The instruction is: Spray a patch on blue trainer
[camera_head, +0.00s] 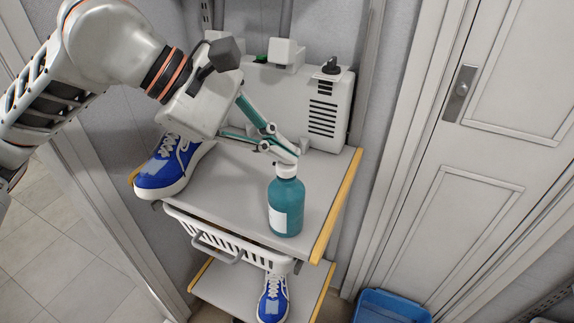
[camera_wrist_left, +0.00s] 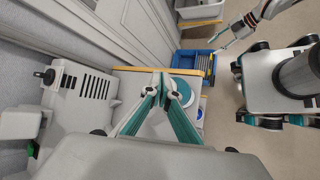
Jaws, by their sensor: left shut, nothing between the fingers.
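A blue trainer (camera_head: 150,184) with a white sole and a pale patch on its upper sits at the left of the top shelf, partly behind my left arm. Another blue trainer (camera_head: 272,300) stands on the lower shelf. A teal bottle (camera_head: 286,208) with a white label and pale top stands upright near the shelf's right side. My left gripper (camera_head: 287,154) is shut and empty, its tips right at the bottle's top; contact cannot be told. In the left wrist view, the closed tips (camera_wrist_left: 162,79) partly cover the bottle (camera_wrist_left: 184,90). My right gripper (camera_wrist_left: 228,38) shows small at upper right there.
The grey top shelf (camera_head: 234,215) has yellow edges. A white appliance (camera_head: 322,105) stands at its back. A white basket (camera_head: 225,245) hangs below. A blue bin (camera_head: 390,306) is on the floor at right, before a white door (camera_head: 480,150).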

